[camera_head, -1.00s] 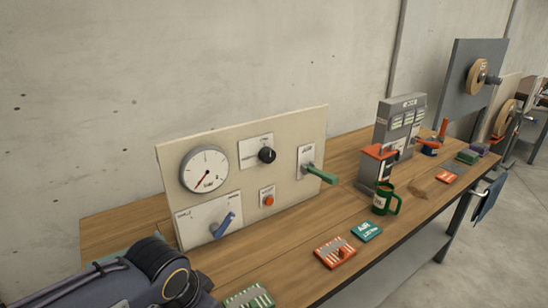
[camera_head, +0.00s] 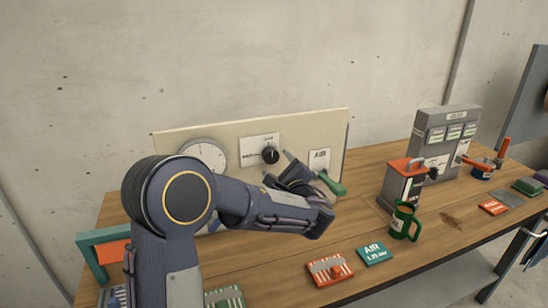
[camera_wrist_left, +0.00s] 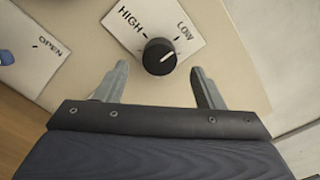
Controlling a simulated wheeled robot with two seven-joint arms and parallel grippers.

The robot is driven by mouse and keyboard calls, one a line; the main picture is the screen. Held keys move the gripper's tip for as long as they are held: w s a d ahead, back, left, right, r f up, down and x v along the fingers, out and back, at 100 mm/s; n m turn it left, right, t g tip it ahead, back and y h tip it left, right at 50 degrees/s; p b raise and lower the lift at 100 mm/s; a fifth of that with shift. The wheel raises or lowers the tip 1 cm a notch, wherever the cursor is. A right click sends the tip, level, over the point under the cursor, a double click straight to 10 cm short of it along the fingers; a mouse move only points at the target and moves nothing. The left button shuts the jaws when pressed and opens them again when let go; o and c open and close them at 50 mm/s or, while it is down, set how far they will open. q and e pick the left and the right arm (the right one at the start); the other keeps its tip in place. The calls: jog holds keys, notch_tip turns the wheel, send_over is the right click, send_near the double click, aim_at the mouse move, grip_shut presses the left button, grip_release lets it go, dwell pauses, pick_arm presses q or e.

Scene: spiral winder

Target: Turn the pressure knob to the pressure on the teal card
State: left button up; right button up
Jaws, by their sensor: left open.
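The black pressure knob (camera_head: 270,155) sits on a white plate on the upright beige panel (camera_head: 225,128). In the left wrist view the knob (camera_wrist_left: 159,57) has a white pointer line aimed up-right towards LOW, with HIGH at upper left. My left gripper (camera_head: 279,168) is open in front of the panel near the knob. In the wrist view its fingertips (camera_wrist_left: 160,70) stand either side of the knob's near edge; contact cannot be told. The round gauge (camera_head: 204,151) is partly hidden by my arm, its needle unclear.
An orange-striped card (camera_head: 329,270), green mug (camera_head: 404,221), red-topped box (camera_head: 403,185) and grey machine (camera_head: 445,142) stand on the wooden bench. My arm hides the panel's lower left.

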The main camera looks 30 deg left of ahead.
aim_at(272, 158)
pick_arm(q)
jog(key=p+x, duration=0.1)
jog(key=x, duration=0.4)
jog(key=c, duration=1)
